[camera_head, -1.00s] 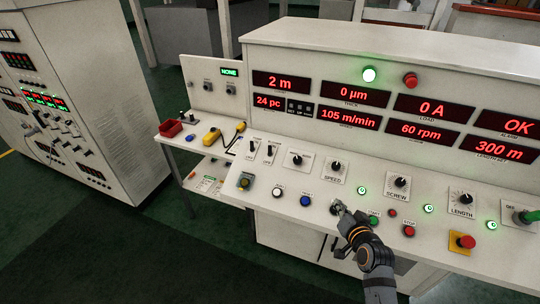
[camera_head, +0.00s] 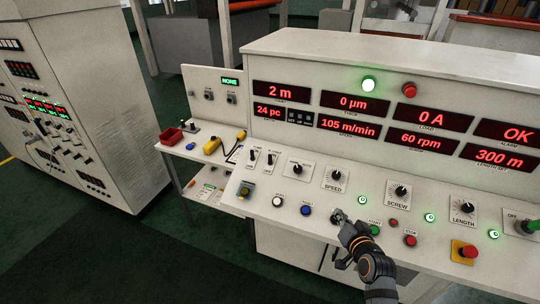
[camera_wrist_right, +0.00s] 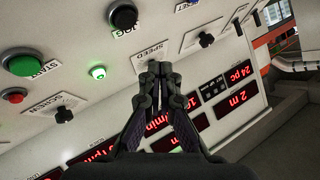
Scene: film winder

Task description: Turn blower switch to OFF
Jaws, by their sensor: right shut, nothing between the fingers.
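Two small black toggle switches stand near the left end of the sloped control panel, the left toggle (camera_head: 254,156) and the right toggle (camera_head: 270,158). Their labels are too small to read surely, so I cannot tell which is the blower switch or its setting. My right gripper (camera_head: 338,215) is shut and empty, over the panel's front row, well to the right of both toggles. In the right wrist view its closed fingertips (camera_wrist_right: 160,68) cover much of the SPEED plate (camera_wrist_right: 143,62). My left gripper is not in view.
The SPEED knob (camera_head: 336,174) and a selector knob (camera_head: 297,169) lie between the gripper and the toggles. White (camera_head: 277,201) and blue (camera_head: 306,210) buttons are in front. A red stop button (camera_head: 468,251) is at right. A side table holds a red bin (camera_head: 171,136).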

